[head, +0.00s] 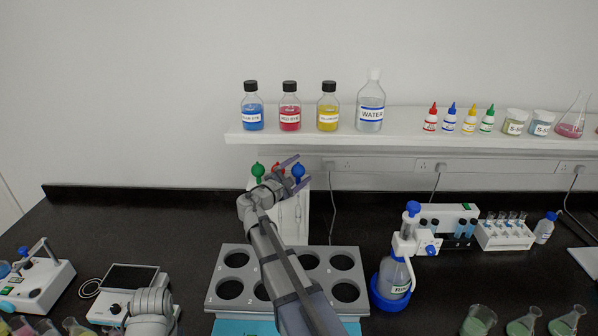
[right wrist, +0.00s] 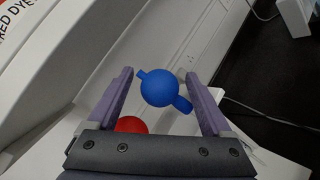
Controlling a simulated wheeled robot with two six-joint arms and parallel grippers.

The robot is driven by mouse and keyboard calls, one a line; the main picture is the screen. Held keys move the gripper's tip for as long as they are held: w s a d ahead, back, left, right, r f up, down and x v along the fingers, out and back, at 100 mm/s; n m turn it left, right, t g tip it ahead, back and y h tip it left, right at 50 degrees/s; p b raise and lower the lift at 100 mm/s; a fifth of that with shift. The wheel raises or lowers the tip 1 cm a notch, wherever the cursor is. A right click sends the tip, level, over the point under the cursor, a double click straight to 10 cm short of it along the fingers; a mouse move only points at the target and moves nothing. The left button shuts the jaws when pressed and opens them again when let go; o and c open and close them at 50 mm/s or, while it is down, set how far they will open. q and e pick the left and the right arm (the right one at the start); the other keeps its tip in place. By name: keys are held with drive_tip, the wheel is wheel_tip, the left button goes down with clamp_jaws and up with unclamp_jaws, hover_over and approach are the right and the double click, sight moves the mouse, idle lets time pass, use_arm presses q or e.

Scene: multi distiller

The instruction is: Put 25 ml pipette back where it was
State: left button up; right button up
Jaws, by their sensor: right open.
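A white pipette stand (head: 293,222) stands at the back of the bench, partly hidden by my right arm. Green (head: 258,170), red (head: 276,168) and blue (head: 298,171) bulbs show at its top. No 25 ml marking can be read, so I cannot tell which pipette it is. My right gripper (head: 303,171) is open at the blue bulb. In the right wrist view the blue bulb (right wrist: 160,89) lies between the open fingers, with a gap on each side. The red bulb (right wrist: 130,125) shows below it, partly covered by the gripper body. My left gripper is out of view.
A shelf (head: 400,148) with dye bottles and a water bottle (head: 370,105) runs above and behind the stand. A grey block with round holes (head: 238,249) lies under my right forearm. Bare black bench lies left of the stand.

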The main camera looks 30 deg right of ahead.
drive_tip(key=shift+r, duration=0.15)
drive_tip(key=p+v, duration=0.1)
drive_tip(key=v, duration=1.1)
drive_tip(key=shift+r, duration=0.4)
